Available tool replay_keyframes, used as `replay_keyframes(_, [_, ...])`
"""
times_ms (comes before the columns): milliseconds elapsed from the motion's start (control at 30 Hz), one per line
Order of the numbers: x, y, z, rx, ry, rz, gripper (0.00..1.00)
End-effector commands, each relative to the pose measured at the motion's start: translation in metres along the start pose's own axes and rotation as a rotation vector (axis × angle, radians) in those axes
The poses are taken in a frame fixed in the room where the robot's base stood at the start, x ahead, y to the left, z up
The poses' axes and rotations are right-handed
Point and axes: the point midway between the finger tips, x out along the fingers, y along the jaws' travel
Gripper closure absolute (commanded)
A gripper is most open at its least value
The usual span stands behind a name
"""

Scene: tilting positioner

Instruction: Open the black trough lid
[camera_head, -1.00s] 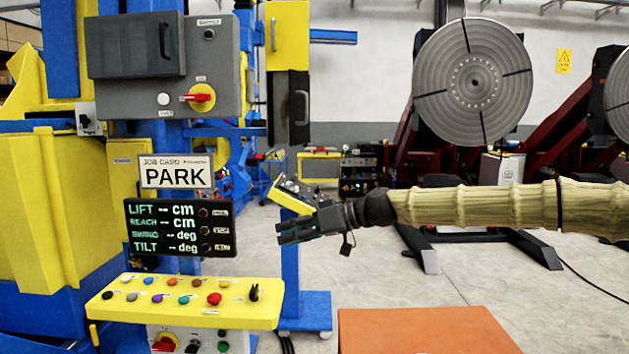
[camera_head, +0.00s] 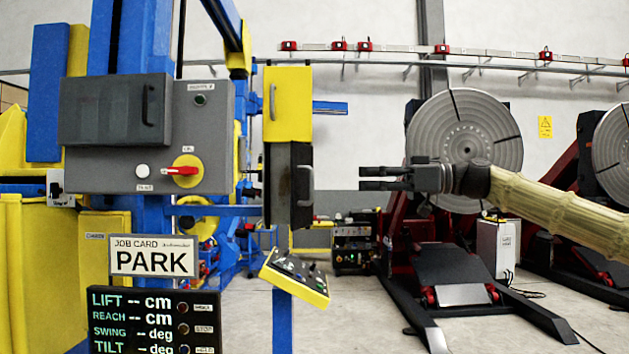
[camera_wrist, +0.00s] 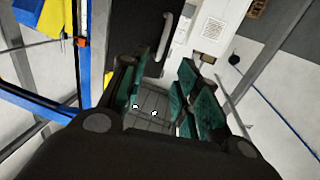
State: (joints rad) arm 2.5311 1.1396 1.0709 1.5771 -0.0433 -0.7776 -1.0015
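The black lid (camera_head: 279,185), a tall dark panel with a grey upright bar handle (camera_head: 305,185) on its right side, hangs below a yellow panel and looks shut. In the wrist view the black lid (camera_wrist: 135,35) shows ahead of the fingers with its curved grey handle (camera_wrist: 165,37). My gripper (camera_head: 362,178) is to the right of the handle, pointing left at about its height, apart from it and empty. In the wrist view my gripper (camera_wrist: 160,88) has its green-padded fingers spread with a gap between them.
A yellow panel (camera_head: 288,103) with its own handle sits directly above the black lid. A grey cabinet (camera_head: 215,130) with a dark handled door and a red switch (camera_head: 181,171) stands to the left. A tilted yellow control box (camera_head: 295,278) stands below. Open air separates gripper and lid.

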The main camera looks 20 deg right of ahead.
Motion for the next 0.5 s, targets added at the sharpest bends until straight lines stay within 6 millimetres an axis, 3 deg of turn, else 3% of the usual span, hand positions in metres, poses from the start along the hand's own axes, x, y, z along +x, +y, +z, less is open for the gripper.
replay_keyframes(167, [0.018,-0.001,-0.002,-0.001,-0.002,-0.008,0.68])
replay_keyframes(500, [0.074,-0.001,-0.002,0.002,-0.003,-0.01,0.68])
